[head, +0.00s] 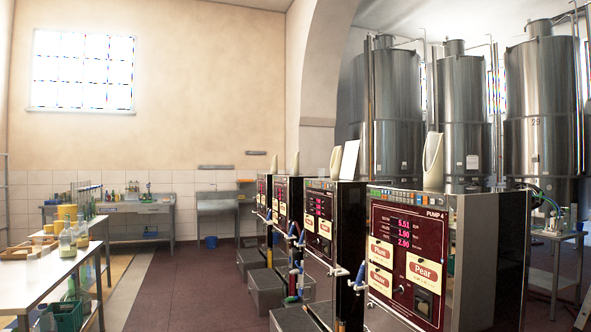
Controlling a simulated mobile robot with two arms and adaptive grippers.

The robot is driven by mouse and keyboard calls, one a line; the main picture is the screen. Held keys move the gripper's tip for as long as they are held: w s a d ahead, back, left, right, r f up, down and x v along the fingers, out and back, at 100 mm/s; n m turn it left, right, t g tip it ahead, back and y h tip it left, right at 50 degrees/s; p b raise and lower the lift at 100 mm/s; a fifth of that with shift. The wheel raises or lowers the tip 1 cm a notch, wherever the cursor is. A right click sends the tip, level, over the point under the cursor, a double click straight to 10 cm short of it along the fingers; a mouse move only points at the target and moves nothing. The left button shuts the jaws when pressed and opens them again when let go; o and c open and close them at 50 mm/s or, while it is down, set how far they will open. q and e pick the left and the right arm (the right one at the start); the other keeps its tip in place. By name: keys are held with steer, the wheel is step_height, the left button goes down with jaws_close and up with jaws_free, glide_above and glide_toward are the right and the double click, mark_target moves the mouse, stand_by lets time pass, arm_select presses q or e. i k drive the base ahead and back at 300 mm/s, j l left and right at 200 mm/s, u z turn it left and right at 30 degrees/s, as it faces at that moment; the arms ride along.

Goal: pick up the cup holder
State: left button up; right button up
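I cannot make out a cup holder for certain. A low pale wooden holder or tray (18,254) sits on the white-topped table (50,270) at the left edge, partly cut off by the frame; what it holds is too small to tell. Neither of my grippers shows in the head view.
A row of pump cabinets recedes on the right, with Pump 4 (408,262) nearest. Bottles (67,240) stand on the left table; a green crate (66,316) is below. A workbench (140,207) stands at the back wall. The dark red floor (185,285) between is clear.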

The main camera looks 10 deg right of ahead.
mark_target(295, 164)
steer(key=i+u, duration=0.1)
steer(key=i, duration=1.4)
steer(key=i+u, duration=0.1)
steer(key=i, duration=6.35)
steer(key=i+z, duration=0.15)
steer(key=i, duration=0.35)
steer(key=i+j+z, duration=0.15)
steer(key=i, duration=0.3)
steer(key=i+j+z, duration=0.15)
steer(key=i, duration=0.35)
